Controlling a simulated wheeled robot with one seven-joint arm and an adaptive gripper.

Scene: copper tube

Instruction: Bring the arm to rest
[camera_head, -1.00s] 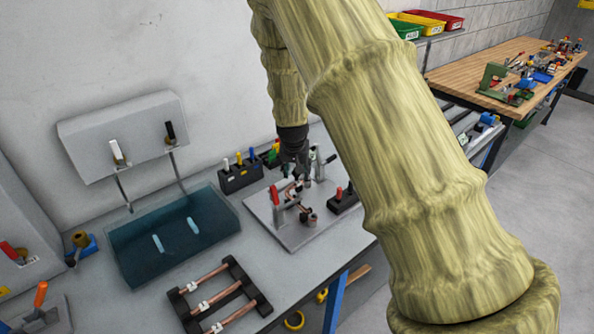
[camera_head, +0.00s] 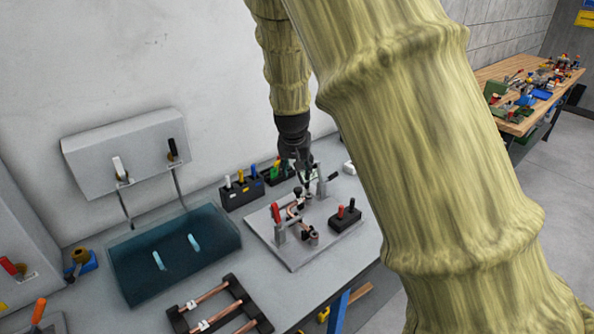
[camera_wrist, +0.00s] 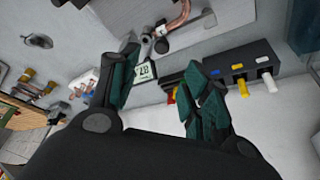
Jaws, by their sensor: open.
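My arm, in a bamboo-like yellow-green cover, crosses the right half of the head view. My gripper (camera_head: 301,176) points down above the back of the grey fixture plate (camera_head: 290,262). In the wrist view its two green-padded fingers (camera_wrist: 158,90) stand apart with nothing between them. A bent copper tube (camera_head: 293,212) sits in the fixture, beside a red-handled clamp (camera_head: 277,214). Part of the copper tube also shows beyond the fingers in the wrist view (camera_wrist: 179,18). The exact gap between gripper and fixture is hard to tell.
A black holder with coloured handles (camera_head: 242,191) stands left of the gripper. A blue-tinted tank (camera_head: 172,275) and a rack of copper tubes (camera_head: 184,325) lie further left and in front. A wall box (camera_head: 130,148) hangs behind. A wooden bench (camera_head: 490,75) stands far right.

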